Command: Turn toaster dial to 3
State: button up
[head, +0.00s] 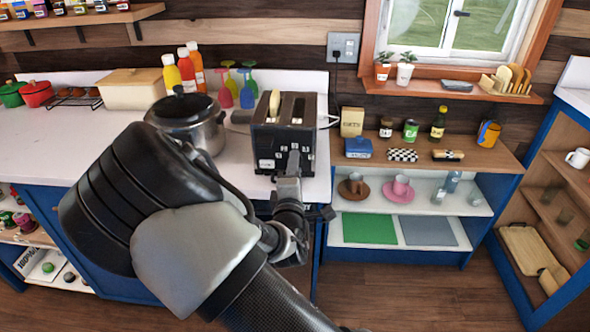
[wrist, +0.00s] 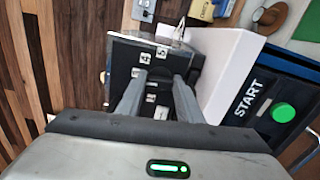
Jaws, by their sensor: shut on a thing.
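The black toaster (head: 266,132) stands on the white counter with a slice of bread in one slot. Its front carries white number tiles, and it also shows in the wrist view (wrist: 125,55), where a 4 and a 5 can be made out. My gripper (head: 293,160) is at the toaster's front face. In the wrist view my gripper's fingers (wrist: 163,78) are closed around the toaster's dial, which is mostly hidden between them. I cannot read which number the dial points to.
A lidded steel pot (head: 190,118) stands close left of the toaster. Coloured glasses (head: 246,88) and sauce bottles (head: 186,68) are behind. A green START button (wrist: 283,112) shows on the right. A lower shelf (head: 440,155) with jars lies to the right.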

jog(key=shift+m, duration=0.5)
jog(key=o, duration=1.1)
jog(key=shift+s+a+p, duration=0.15)
jog(key=shift+s+p, duration=1.4)
jog(key=shift+s, duration=2.85)
jog(key=shift+s+a+p, duration=0.15)
jog(key=shift+s+p, duration=1.4)
jog(key=shift+s, duration=2.8)
jog(key=shift+w, duration=0.1)
